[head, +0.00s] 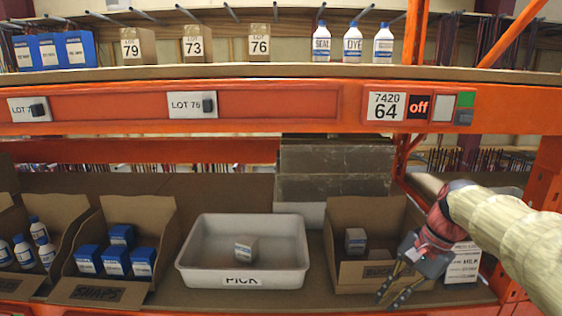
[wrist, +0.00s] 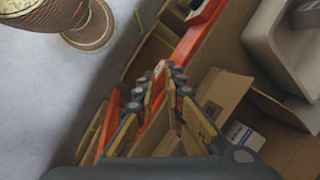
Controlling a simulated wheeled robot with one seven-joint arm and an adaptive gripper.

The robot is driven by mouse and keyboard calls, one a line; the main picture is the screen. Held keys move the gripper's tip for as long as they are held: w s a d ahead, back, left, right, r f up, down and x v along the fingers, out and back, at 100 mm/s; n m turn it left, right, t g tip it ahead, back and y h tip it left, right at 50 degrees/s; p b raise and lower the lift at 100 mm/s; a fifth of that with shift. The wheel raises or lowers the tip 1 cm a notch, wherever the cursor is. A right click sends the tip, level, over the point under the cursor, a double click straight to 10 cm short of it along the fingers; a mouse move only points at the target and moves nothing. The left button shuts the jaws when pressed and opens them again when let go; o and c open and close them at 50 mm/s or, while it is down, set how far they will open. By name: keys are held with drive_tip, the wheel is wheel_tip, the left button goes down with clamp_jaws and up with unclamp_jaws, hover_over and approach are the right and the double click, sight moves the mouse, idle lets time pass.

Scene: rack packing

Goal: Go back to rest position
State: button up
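My gripper (head: 388,300) is at the lower right of the head view, in front of the right-hand cardboard bin (head: 345,275). Its two fingers are apart, with nothing seen between them. In the wrist view my gripper (wrist: 168,72) points over the orange shelf edge (wrist: 190,40) beside cardboard. The white PICK tote (head: 188,262) stands on the lower shelf, left of my gripper, with one small white and blue box (head: 246,250) in it. The tote also shows at the upper right of the wrist view (wrist: 270,48).
The right-hand bin holds small boxes (head: 355,240), and a white carton (head: 463,264) stands right of it. Bins of blue boxes (head: 115,262) and bottles (head: 22,250) are at left. The orange beam (head: 290,105) and right upright (head: 545,190) bound the lower shelf.

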drive_tip(key=s+a+f+n+t+h+b, duration=0.1)
drive_tip(key=s+a+f+n+t+b, duration=0.1)
drive_tip(key=s+f+n+b, duration=0.3)
drive_tip(key=s+a+f+n+t+h+b, duration=0.2)
drive_tip(key=s+f+n+b, duration=0.3)
drive_tip(key=s+f+b, duration=0.7)
wheel_tip(320, 180, down, 5)
drive_tip(key=shift+s+a+t+h, duration=0.3)
drive_tip(key=shift+s+a, duration=0.45)
drive_tip(key=shift+s, duration=0.35)
drive_tip(key=shift+c, duration=0.3)
